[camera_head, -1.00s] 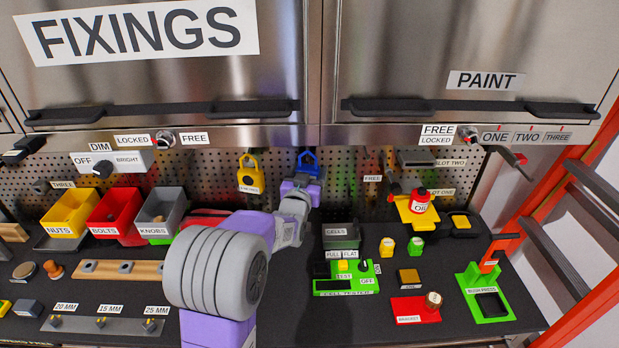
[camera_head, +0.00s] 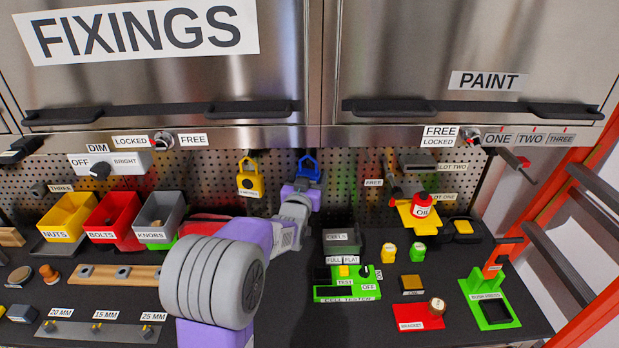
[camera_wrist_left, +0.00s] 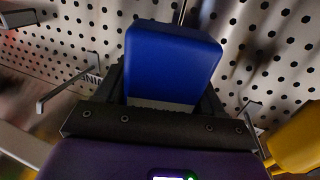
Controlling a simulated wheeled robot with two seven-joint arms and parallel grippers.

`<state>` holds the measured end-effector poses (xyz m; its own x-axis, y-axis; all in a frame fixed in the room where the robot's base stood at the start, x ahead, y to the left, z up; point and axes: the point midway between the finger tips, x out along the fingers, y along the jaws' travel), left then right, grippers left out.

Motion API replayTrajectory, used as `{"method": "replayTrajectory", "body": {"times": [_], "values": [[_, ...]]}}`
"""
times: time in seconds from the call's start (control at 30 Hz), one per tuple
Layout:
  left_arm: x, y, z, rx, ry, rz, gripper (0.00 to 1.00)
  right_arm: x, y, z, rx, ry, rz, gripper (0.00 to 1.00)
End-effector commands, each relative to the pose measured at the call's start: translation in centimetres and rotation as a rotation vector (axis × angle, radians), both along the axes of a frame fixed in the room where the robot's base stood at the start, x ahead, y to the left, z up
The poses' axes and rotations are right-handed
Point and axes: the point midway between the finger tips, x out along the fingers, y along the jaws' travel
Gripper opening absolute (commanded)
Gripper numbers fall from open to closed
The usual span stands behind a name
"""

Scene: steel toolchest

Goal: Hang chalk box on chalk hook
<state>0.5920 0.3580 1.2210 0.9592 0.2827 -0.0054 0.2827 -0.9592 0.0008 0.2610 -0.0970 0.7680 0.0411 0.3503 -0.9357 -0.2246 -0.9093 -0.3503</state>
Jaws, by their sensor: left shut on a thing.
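The blue chalk box (camera_head: 309,170) has a loop-shaped top and is upright at the pegboard, right of a yellow tape measure. My left gripper (camera_head: 302,190) is shut on it from below and in front. In the left wrist view the blue box (camera_wrist_left: 172,60) fills the space between the dark fingers, close to the perforated board. A thin metal hook (camera_wrist_left: 68,84) beside a partly hidden label sticks out left of the box there. I cannot tell which hook is the chalk hook, or whether the box's loop is around one. My right gripper is not in view.
The yellow tape measure (camera_head: 250,180) hangs close beside the box, and also shows in the left wrist view (camera_wrist_left: 296,142).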

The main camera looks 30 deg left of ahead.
Motion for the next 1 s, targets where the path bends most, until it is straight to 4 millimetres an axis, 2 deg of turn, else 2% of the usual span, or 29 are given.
{"method": "replayTrajectory", "body": {"times": [0.03,0.07,0.23,0.63,1.0], "values": [[0.0,0.0,0.0,0.000,-0.001,0.000,0.33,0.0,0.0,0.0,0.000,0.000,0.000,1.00],[0.0,0.0,0.0,0.000,-0.001,0.000,0.71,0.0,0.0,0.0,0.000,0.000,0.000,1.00],[0.0,0.0,0.0,0.000,-0.001,0.000,0.97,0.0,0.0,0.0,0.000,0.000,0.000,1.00],[-0.6,-0.2,0.0,-0.002,-0.001,0.000,0.98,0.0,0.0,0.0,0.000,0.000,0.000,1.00],[-5.6,-1.7,0.2,-0.005,-0.002,-0.001,0.98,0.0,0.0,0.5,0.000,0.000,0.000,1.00]]}}
